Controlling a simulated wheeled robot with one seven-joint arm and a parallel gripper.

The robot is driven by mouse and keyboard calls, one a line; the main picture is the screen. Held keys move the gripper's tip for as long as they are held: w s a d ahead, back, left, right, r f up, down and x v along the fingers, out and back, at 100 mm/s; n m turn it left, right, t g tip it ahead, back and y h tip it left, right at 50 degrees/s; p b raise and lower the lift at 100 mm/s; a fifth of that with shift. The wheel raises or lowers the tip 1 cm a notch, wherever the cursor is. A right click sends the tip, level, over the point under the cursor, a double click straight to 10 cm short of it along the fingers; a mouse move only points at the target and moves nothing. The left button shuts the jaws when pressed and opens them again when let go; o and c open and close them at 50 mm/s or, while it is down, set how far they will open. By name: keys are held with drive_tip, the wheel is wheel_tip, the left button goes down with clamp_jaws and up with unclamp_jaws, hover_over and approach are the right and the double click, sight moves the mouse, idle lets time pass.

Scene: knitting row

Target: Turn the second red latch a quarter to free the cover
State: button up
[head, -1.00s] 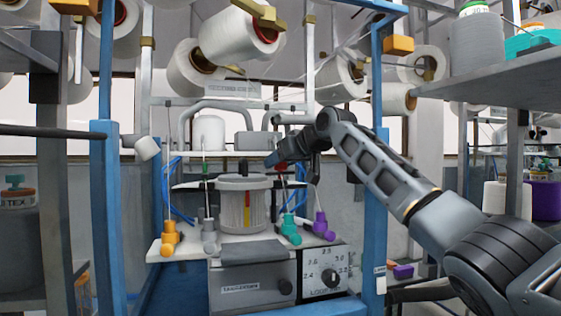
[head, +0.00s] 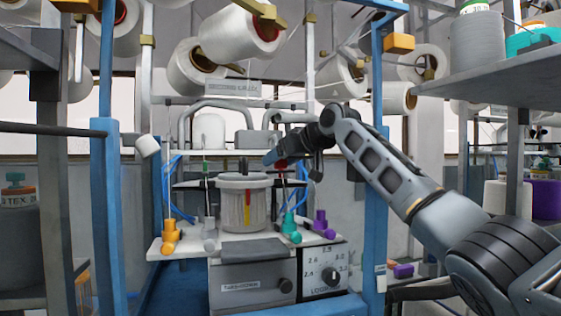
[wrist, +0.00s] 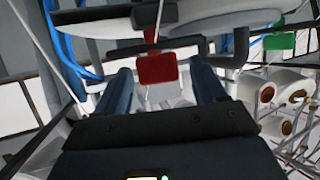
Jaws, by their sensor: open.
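A red latch (wrist: 157,68) shows in the wrist view, hanging below a dark bar. My gripper (wrist: 163,86) is open, with one dark finger on each side of the latch and gaps visible between. In the head view my gripper (head: 272,160) is above the right side of the round, light cylinder unit (head: 243,208). A small patch of red (head: 281,163) shows beside it, mostly hidden by my gripper. A green latch (wrist: 279,41) shows at the upper right of the wrist view, outside the fingers. I cannot tell the cover's edges apart from the unit.
Orange (head: 170,238), teal (head: 290,229) and purple (head: 320,221) fittings stand on the white ledge around the cylinder unit. Blue posts (head: 377,170) flank the machine. Yarn cones (head: 240,38) hang above, and a grey shelf (head: 500,78) juts in at right.

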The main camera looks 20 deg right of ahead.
drive_tip(key=b+v, duration=0.2)
drive_tip(key=v, duration=0.5)
